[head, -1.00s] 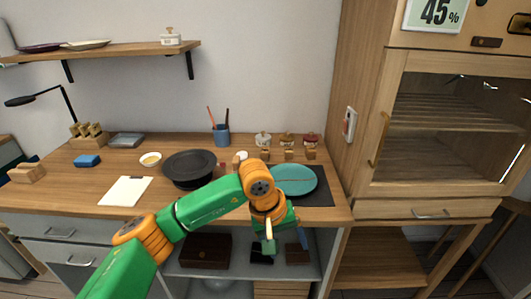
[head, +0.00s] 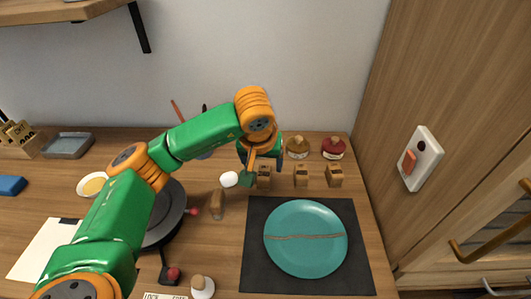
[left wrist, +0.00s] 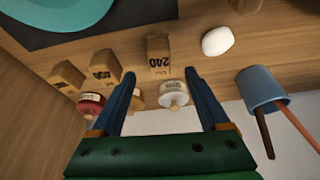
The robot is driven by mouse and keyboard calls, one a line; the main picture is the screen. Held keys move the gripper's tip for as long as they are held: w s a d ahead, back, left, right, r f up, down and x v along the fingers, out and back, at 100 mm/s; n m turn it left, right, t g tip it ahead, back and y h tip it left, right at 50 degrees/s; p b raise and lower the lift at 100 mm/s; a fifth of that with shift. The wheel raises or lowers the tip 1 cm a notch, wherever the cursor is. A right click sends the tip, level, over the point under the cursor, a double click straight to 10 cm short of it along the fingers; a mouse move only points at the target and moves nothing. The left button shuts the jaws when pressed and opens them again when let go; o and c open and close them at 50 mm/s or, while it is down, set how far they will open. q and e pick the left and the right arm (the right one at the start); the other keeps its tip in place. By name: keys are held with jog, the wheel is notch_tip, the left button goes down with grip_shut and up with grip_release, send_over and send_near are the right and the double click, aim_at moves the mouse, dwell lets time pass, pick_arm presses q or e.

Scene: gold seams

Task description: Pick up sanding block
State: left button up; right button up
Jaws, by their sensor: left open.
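Three small wooden sanding blocks stand in a row at the back of the worktop: the left one (head: 264,178), the middle one (head: 301,176) and the right one (head: 334,177). In the left wrist view the nearest block (left wrist: 159,62) reads 240; the other two (left wrist: 106,68) (left wrist: 67,77) also bear numbers. My left gripper (head: 252,174) is open and empty, just above and behind the 240 block. In the left wrist view its blue fingers (left wrist: 160,74) point toward that block, apart from it. My right gripper is not in view.
Lidded jars (head: 298,147) (head: 333,149) stand behind the blocks; a white-lidded one (left wrist: 173,96) lies between my fingers' lines of sight. A white rounded object (head: 229,179) and a blue cup (left wrist: 262,86) are close by. A teal plate (head: 305,255) rests on a dark mat (head: 258,270).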

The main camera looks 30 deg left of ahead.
aim_at(264, 172)
pick_arm(q)
jog(key=shift+w+a+f, duration=0.1)
jog(key=shift+w+f, duration=0.1)
jog(key=shift+w, duration=0.05)
jog(key=shift+f+p, duration=0.3)
jog(key=shift+p, duration=0.05)
notch_tip(264, 172, down, 2)
jog(key=shift+w+p, duration=0.15)
jog(key=shift+p, duration=0.6)
jog(key=x, duration=0.3)
jog(key=shift+r, duration=0.1)
jog(key=shift+w+a, duration=0.1)
jog(key=shift+w, duration=0.05)
jog(key=c, duration=0.6)
grip_shut()
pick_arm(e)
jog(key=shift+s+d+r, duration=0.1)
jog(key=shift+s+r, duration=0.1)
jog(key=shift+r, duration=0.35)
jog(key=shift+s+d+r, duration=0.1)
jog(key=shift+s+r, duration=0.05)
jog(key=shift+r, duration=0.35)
